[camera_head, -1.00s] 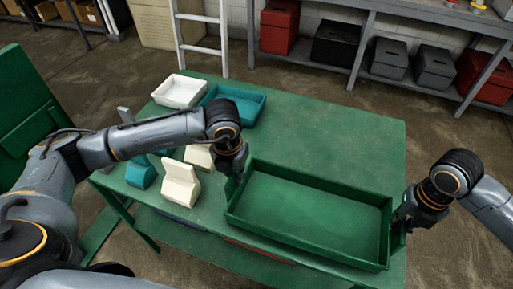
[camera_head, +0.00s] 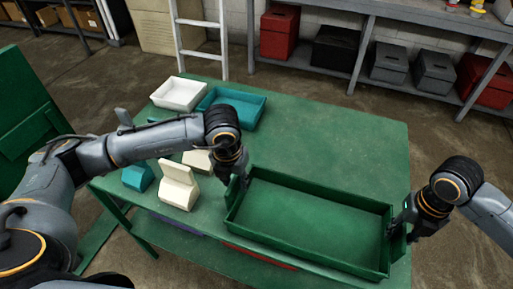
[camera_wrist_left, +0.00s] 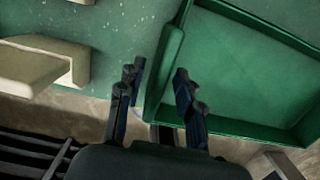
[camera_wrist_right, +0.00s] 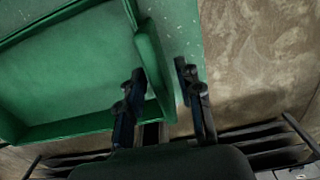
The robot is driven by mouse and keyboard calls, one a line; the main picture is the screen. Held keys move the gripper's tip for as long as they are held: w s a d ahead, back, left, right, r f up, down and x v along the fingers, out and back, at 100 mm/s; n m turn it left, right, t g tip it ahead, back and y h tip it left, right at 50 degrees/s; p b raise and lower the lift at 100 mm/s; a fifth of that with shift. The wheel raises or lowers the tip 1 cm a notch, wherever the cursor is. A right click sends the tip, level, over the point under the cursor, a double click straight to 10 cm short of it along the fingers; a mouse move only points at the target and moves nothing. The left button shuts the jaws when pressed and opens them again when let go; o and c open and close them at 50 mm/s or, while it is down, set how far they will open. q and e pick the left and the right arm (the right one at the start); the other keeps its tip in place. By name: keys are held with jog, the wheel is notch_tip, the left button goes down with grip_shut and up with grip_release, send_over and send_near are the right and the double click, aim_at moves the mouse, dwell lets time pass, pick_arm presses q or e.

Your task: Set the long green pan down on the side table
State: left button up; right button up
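The long green pan (camera_head: 310,218) lies level along the near right part of the green side table (camera_head: 335,125). It appears to rest on the tabletop. My left gripper (camera_head: 237,187) is at the pan's left end, its fingers on either side of the end handle (camera_wrist_left: 168,62). A gap shows between the outer finger and the handle, so it looks open. My right gripper (camera_head: 405,218) is likewise at the right end, with its fingers apart around the other handle (camera_wrist_right: 152,58). The undersides of the pan and its handles are hidden.
The table's back right is clear. A metal shelf (camera_head: 415,20) with bins and a white ladder (camera_head: 202,22) stand behind.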

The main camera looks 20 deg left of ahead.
jog(key=shift+r, duration=0.35)
pick_arm(q)
notch_tip(320, 180, up, 11)
jog(key=s, duration=0.1)
jog(key=shift+s, duration=0.2)
pick_arm(e)
notch_tip(320, 180, up, 11)
jog(key=shift+r, duration=0.15)
jog(key=shift+s, duration=0.1)
